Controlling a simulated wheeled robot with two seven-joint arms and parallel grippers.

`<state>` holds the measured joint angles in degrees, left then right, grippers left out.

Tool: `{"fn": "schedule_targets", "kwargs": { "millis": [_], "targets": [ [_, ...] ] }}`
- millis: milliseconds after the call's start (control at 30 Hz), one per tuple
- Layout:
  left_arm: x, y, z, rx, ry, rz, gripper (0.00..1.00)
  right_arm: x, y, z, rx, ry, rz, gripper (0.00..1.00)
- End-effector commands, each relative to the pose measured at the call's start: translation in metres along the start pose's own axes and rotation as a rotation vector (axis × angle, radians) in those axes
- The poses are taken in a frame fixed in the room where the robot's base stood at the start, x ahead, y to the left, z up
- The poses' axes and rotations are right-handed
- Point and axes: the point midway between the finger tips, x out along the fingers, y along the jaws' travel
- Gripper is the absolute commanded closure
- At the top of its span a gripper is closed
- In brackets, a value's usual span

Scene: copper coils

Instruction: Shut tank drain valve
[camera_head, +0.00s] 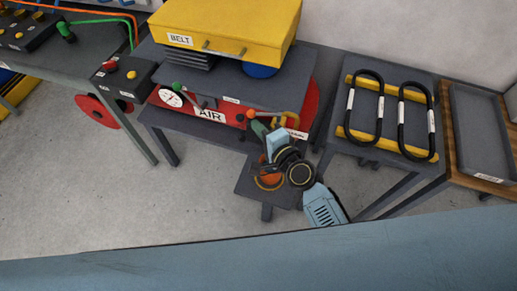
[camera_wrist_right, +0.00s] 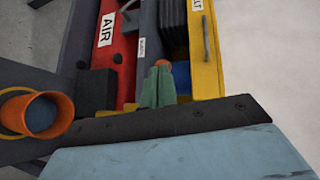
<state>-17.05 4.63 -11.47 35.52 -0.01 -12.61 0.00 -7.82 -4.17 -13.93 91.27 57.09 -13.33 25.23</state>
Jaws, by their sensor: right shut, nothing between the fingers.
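The red air tank (camera_head: 222,117), labelled AIR, lies under a grey bench plate; it also shows in the right wrist view (camera_wrist_right: 122,65). Small red-orange knobs (camera_head: 251,114) sit at its right part, with a yellow bent fitting (camera_head: 291,119) beside them. I cannot tell which part is the drain valve. My right gripper (camera_head: 258,128) is at the tank's right front, its green fingers together and empty. In the right wrist view its fingertips (camera_wrist_right: 160,72) lie just before an orange knob (camera_wrist_right: 162,63); contact is unclear. My arm hides part of the tank's right end.
A yellow BELT box (camera_head: 225,25) is above the tank. A rack with two black loops (camera_head: 365,105) and a grey tray (camera_head: 480,135) stand right.

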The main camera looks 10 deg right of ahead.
Motion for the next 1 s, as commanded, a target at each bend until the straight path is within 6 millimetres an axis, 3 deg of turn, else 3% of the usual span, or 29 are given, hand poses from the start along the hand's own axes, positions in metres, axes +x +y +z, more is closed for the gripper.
{"fn": "schedule_targets", "kwargs": {
  "millis": [67, 300, 500, 1000],
  "targets": [
    [-0.008, 0.000, -0.002, 0.000, 0.001, 0.000, 0.64, -0.012, -0.003, 0.011, 0.001, -0.005, 0.003, 1.00],
    [-0.009, 0.001, 0.002, 0.000, -0.004, 0.002, 0.64, -0.056, -0.003, 0.041, 0.002, -0.003, 0.002, 1.00],
    [-0.009, 0.001, -0.001, 0.000, 0.001, 0.001, 0.64, -0.080, -0.004, 0.058, 0.000, -0.003, 0.002, 1.00],
    [-0.009, 0.001, 0.000, -0.001, 0.000, 0.001, 0.64, -0.089, -0.005, 0.065, -0.002, -0.003, 0.001, 1.00]
  ]
}}
